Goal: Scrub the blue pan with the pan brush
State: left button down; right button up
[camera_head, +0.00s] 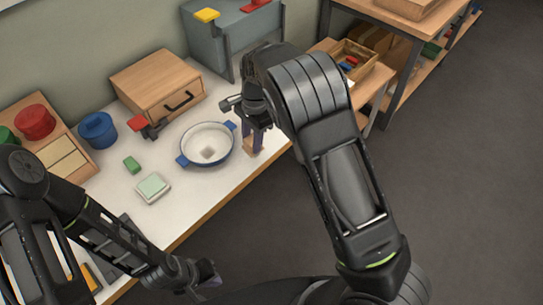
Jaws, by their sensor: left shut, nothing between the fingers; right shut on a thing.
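The blue pan (190,161), round with a pale inside, a blue rim and two blue handles, sits on the white table. A small brownish patch (208,152) shows on its floor. My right gripper (254,138) is just right of the pan, pointing down. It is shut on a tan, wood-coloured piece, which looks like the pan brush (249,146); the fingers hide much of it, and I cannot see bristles. My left gripper (212,281) is shut and empty, low in the picture off the table's front edge, far from the pan.
A wooden drawer box (157,85) with a black handle stands behind the pan. A grey cabinet (215,45) stands at the back.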

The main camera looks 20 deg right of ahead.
jog(key=w+a+r+m, duration=0.3)
jog(key=a+m, duration=0.3)
jog(key=w+a+r+m+t, duration=0.1)
jog(key=w+a+r+m, duration=0.3)
jog(key=a+m, duration=0.2)
jog(key=shift+m+t, duration=0.3)
jog(key=shift+m, duration=0.5)
jog(key=shift+w+f, duration=0.1)
jog(key=shift+f, duration=3.95)
